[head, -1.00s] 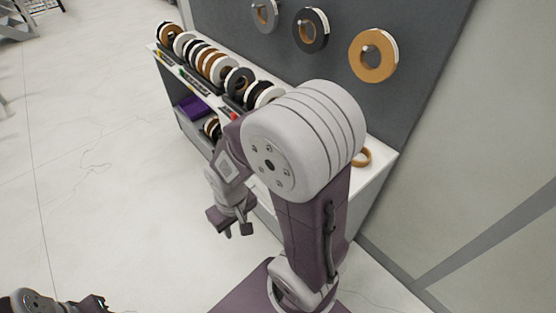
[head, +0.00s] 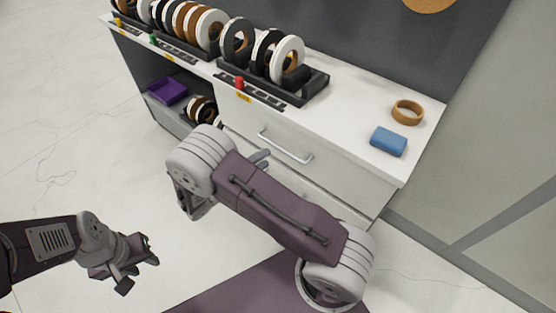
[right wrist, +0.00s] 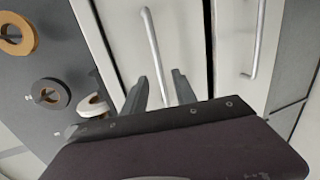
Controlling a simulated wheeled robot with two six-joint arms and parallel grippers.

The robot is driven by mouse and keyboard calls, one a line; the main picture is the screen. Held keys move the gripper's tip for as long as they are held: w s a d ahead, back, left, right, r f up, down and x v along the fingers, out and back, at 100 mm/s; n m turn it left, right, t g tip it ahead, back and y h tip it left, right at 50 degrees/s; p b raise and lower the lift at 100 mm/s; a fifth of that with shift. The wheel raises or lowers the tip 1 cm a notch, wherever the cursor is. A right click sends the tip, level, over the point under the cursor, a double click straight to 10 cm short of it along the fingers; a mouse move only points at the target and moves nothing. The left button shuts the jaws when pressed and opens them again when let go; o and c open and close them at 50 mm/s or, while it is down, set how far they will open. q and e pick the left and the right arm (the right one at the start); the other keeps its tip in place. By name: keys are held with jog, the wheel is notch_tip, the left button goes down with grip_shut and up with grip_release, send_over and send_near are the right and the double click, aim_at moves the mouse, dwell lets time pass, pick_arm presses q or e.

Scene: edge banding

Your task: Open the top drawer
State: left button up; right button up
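The top drawer (head: 268,130) is in the white cabinet, below the countertop, and looks shut. Its silver bar handle (head: 285,147) is clear in the head view. In the right wrist view this handle (right wrist: 152,50) appears between the two fingers of my right gripper (right wrist: 161,75), which are apart; contact is not visible. In the head view the right gripper (head: 263,158) is mostly hidden behind my arm, near the left end of the handle. My left gripper (head: 138,275) has its fingers apart and is empty, over the floor at lower left.
A lower drawer has its own handle (right wrist: 258,40). The countertop (head: 345,118) holds racks of banding rolls (head: 240,45), a blue block (head: 388,141) and a tan ring (head: 407,112). An open shelf holds a purple item (head: 167,91). Floor at left is clear.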

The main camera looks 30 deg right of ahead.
aim_at(278, 147)
jog(key=x, duration=0.6)
jog(key=w+x, duration=0.1)
jog(key=x, duration=0.2)
jog(key=shift+a+r, duration=0.1)
jog(key=shift+a, duration=0.1)
grip_shut()
jog(key=shift+s, duration=0.1)
dwell(1.1)
